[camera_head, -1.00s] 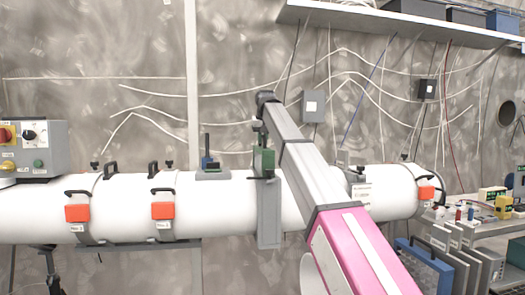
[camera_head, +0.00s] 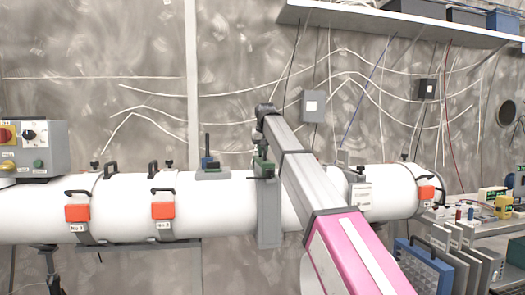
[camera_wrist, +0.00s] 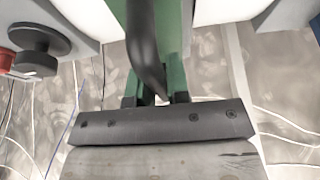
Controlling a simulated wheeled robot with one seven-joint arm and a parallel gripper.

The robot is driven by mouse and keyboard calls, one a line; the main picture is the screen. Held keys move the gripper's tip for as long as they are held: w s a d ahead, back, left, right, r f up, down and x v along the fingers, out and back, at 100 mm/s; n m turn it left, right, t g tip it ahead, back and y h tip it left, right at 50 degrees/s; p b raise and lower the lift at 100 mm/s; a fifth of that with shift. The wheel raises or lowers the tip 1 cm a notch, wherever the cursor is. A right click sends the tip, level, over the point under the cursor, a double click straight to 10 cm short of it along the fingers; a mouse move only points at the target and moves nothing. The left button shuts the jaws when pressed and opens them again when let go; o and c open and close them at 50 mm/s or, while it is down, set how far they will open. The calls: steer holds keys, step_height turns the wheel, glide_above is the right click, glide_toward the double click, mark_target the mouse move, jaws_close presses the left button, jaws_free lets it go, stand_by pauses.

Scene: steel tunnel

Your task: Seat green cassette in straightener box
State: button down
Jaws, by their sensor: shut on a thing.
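The green cassette (camera_head: 264,168) stands upright at the top of the grey straightener box (camera_head: 269,215) on the white tube. Its lower part is hidden inside the box. In the wrist view, the green cassette (camera_wrist: 176,75) lies beyond my gripper, with its black curved handle (camera_wrist: 143,45) in front. My gripper (camera_wrist: 157,100) is shut on the handle. In the head view my gripper (camera_head: 262,148) is small, just above the cassette below the end of my arm. I cannot tell how deep the cassette sits.
The white tube (camera_head: 120,205) runs across the view with orange-tagged clamps (camera_head: 163,210). A control box (camera_head: 35,150) is at the left. A bench with a blue panel (camera_head: 423,268) is at the right.

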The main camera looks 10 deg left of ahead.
steer(key=shift+f, duration=0.35)
steer(key=c, duration=1.1)
jaws_free()
steer(key=shift+r, duration=0.4)
steer(key=v, duration=1.1)
steer(key=shift+w+r, duration=0.1)
steer(key=shift+r, duration=0.6)
